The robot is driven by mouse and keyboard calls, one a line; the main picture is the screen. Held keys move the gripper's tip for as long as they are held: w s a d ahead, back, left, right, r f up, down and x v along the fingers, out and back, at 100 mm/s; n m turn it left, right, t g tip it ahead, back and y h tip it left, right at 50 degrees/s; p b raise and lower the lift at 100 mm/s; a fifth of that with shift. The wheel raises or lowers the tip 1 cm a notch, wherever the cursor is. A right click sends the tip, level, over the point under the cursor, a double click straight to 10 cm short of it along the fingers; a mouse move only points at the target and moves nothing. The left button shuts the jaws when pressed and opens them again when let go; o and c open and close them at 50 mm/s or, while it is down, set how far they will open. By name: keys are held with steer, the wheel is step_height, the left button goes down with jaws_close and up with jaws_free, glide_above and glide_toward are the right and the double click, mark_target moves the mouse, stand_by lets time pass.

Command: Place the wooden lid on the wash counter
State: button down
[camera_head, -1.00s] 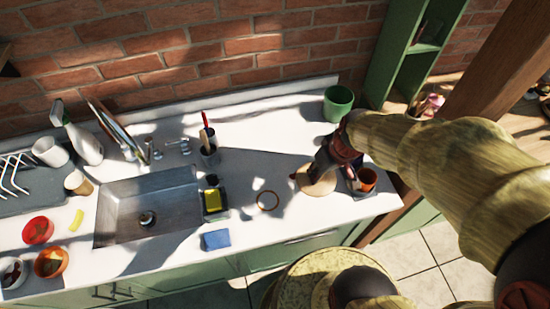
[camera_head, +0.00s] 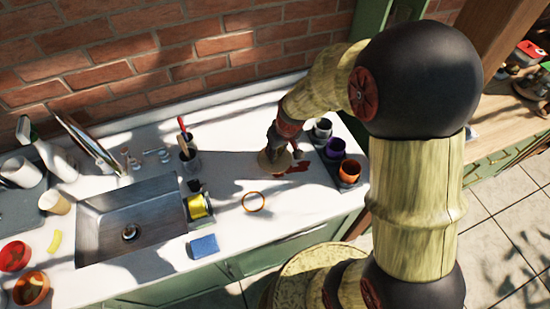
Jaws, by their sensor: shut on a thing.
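The wooden lid (camera_head: 274,165) is a round tan disc on the right part of the white wash counter (camera_head: 225,225). My gripper (camera_head: 279,154) is shut on the lid, with the arm reaching down from the upper right. The lid is low over the counter. I cannot tell whether it touches the surface. The fingertips are small and partly hidden by my wrist.
A dark tray with grey, purple (camera_head: 334,147) and orange (camera_head: 349,171) cups stands just right of the lid. An orange ring (camera_head: 253,201) lies in front left. A utensil cup (camera_head: 189,158), yellow sponge (camera_head: 198,206), blue sponge (camera_head: 203,246) and sink (camera_head: 130,220) are further left.

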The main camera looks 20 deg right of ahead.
steer(key=shift+w+f, duration=0.2)
steer(key=shift+f, duration=0.2)
steer(key=shift+s+b+x, duration=0.15)
steer(key=shift+b+x, duration=0.05)
steer(key=shift+x, duration=0.45)
steer(key=shift+s+b+x, duration=0.15)
steer(key=shift+b+x, duration=0.05)
steer(key=shift+x, duration=0.4)
steer(key=shift+f, duration=0.2)
steer(key=shift+f, duration=0.15)
steer(key=c, duration=1.8)
jaws_free()
steer(key=shift+o, duration=0.6)
